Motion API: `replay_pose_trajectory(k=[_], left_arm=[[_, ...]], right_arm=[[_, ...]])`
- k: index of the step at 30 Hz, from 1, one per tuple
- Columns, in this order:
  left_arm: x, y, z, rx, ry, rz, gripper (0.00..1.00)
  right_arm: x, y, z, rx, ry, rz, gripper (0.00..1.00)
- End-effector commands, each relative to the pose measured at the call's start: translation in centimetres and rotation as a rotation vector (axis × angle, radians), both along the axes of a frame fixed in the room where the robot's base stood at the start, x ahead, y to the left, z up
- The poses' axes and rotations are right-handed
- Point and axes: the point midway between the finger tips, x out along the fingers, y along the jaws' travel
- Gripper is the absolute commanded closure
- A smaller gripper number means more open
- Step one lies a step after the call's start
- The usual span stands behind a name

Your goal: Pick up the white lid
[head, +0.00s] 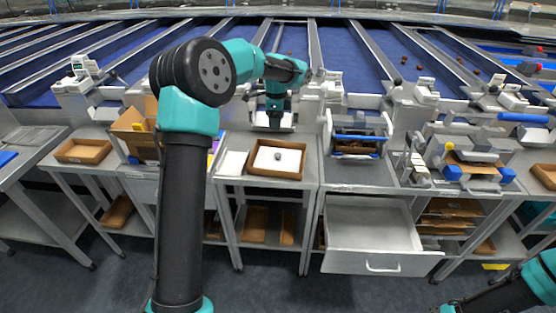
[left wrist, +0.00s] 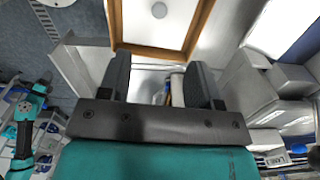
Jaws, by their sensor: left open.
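A flat white lid with a small round grey knob (head: 277,155) lies within the rim of a brown wooden tray (head: 249,172) on the middle bench. The left wrist view shows part of the white lid (left wrist: 138,22) and its knob at the top, inside the wooden rim (left wrist: 150,50). My left gripper (head: 275,120) is just behind the tray in the head view, above the bench, apart from the lid. In the left wrist view its two dark fingers (left wrist: 160,75) are spread with nothing held. My right arm shows only in part; its gripper is not visible.
A flat white sheet or plate (head: 233,163) lies left of the tray. A rack with blue bars (head: 357,142) stands to the right, above an open grey drawer (head: 375,237). Another wooden tray (head: 83,151) and a cardboard box (head: 135,132) stand left. Conveyor lanes run behind.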

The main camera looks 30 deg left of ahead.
Motion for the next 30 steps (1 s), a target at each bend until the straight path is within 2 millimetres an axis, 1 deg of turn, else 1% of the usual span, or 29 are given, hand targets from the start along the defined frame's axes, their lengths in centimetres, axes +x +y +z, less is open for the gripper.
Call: replay_pose_trajectory(k=[1,6,12,15,20,30], left_arm=[[-0.1,0.0,-1.0,0.0,0.004,0.0,0.42],[-0.1,0.0,-3.9,0.001,0.004,0.0,0.42],[-0.1,0.0,-7.3,0.0,0.003,0.0,0.42],[0.0,-0.1,-8.7,0.0,0.002,0.0,0.42],[0.0,0.0,-9.6,0.001,0.0,0.001,0.42],[0.0,-0.1,-9.8,0.0,0.0,0.001,0.42]], right_arm=[[0.0,0.0,0.0,0.0,0.0,0.0,0.57],[0.0,0.0,0.0,0.0,0.0,0.0,0.57],[0.0,0.0,0.0,0.0,0.0,0.0,0.57],[0.0,0.0,0.0,0.0,0.0,0.0,0.57],[0.0,0.0,0.0,0.0,0.0,0.0,0.57],[0.0,0.0,0.0,0.0,0.0,0.0,0.57]])
